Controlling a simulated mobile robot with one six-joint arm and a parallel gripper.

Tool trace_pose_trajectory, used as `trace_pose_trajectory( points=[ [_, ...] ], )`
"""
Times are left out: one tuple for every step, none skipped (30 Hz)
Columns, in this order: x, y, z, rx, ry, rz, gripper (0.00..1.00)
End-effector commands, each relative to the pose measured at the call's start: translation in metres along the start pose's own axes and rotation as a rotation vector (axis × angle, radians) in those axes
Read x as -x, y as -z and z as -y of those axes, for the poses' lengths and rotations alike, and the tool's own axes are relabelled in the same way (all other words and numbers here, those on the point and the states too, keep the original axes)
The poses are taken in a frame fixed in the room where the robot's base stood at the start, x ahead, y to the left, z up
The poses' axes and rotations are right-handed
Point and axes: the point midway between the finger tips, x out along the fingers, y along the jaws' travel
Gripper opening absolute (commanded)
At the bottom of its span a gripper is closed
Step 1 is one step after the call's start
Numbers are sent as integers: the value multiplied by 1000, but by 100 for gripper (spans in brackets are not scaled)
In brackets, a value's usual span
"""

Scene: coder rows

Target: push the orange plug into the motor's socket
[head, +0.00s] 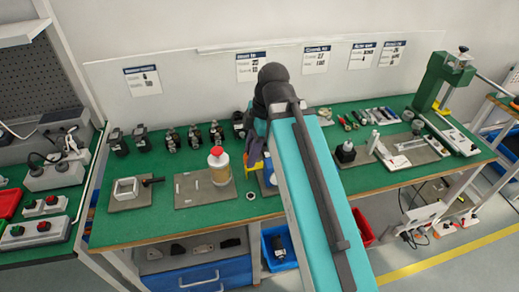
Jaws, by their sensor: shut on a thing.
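My gripper (257,162) is over the middle of the green bench, at the end of my teal and black arm. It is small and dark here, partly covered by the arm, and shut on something. A small yellow-orange patch shows at its fingers, which fits the orange plug, but its outline is not clear. A blue and pale thing (269,174) shows just below the gripper, mostly behind the arm. It may be the motor, but I cannot make out a socket. Whether the plug touches it is hidden.
A pale bottle with a red cap (219,166) stands left of the gripper on a grey plate (190,194). Several dark devices (170,140) line the bench's back. A black bottle (346,152) and a green press (443,80) stand to the right. Bare green bench (140,226) lies front left.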

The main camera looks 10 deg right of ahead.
Motion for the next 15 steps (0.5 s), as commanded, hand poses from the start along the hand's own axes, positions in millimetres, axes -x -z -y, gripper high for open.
trace_pose_trajectory(
  points=[
    [1,0,0,0,0,0,0],
    [0,0,0,0,0,0,0],
    [0,0,0,0,0,0,0],
    [0,0,0,0,0,0,0],
    [0,0,0,0,0,0,0],
    [0,0,0,0,0,0,0],
    [0,0,0,0,0,0,0],
    [0,0,0,0,0,0,0],
    [0,0,0,0,0,0,0],
    [0,0,-1,0,0,0,0],
    [0,-1,-1,0,0,0,0],
    [0,-1,-3,-1,0,0,0],
    [0,-2,-4,-1,1,0,0],
    [1,-3,-5,-1,0,0,0],
    [1,-4,-7,-1,1,0,0]
  ],
)
